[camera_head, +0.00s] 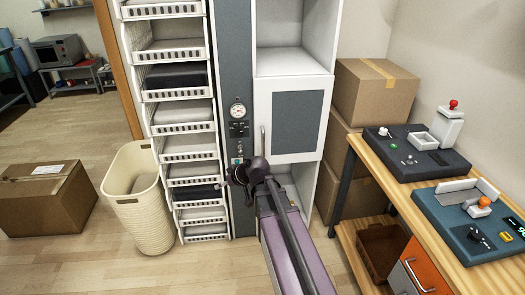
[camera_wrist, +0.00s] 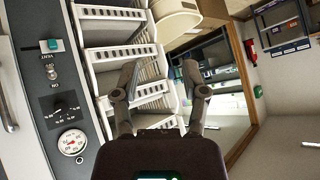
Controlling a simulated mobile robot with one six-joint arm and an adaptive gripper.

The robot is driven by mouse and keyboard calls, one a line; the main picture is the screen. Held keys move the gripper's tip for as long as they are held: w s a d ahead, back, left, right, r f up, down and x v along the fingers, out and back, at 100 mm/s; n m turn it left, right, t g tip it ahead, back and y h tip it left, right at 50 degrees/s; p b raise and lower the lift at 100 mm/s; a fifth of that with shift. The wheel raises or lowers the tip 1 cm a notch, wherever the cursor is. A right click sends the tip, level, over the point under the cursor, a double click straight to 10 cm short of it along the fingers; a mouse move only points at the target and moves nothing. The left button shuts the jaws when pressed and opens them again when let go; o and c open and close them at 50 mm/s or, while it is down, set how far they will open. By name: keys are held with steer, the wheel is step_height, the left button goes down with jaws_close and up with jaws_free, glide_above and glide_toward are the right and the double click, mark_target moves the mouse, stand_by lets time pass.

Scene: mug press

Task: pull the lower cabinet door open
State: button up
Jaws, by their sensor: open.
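The cabinet door (camera_head: 298,118) has a white frame and a grey panel. It looks closed, with an open compartment above and another below. Its upright metal handle (camera_head: 262,140) is on its left edge. My gripper (camera_head: 238,174) is in front of the grey control column, a little left of and below the handle. In the wrist view my gripper (camera_wrist: 160,88) is open, with nothing between its fingers. Part of the handle (camera_wrist: 8,108) shows at that view's left edge, apart from the fingers. My arm hides part of the lower compartment.
The grey column (camera_head: 233,60) carries a gauge (camera_head: 238,111) and switches. A rack of white trays (camera_head: 188,143) and a cream basket (camera_head: 140,195) stand left. Cardboard boxes (camera_head: 372,92) and a wooden workbench (camera_head: 405,200) stand right.

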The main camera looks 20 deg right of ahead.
steer(key=w+d+f+t+b, duration=0.2)
steer(key=w+d+t+b, duration=0.2)
steer(key=w+d+b, duration=0.15)
steer(key=m+t+h+b, duration=0.5)
steer(key=t+h+b, duration=0.15)
steer(key=b, duration=0.35)
glide_toward(263, 140)
steer(key=s, duration=0.3)
steer(key=shift+a+f+h, duration=0.1)
steer(key=shift+f+h, duration=0.05)
steer(key=shift+h, duration=0.2)
steer(key=shift+w, duration=0.15)
steer(key=w, duration=0.9)
steer(key=w+d, duration=0.1)
steer(key=w, duration=0.3)
steer(key=shift+w, duration=0.3)
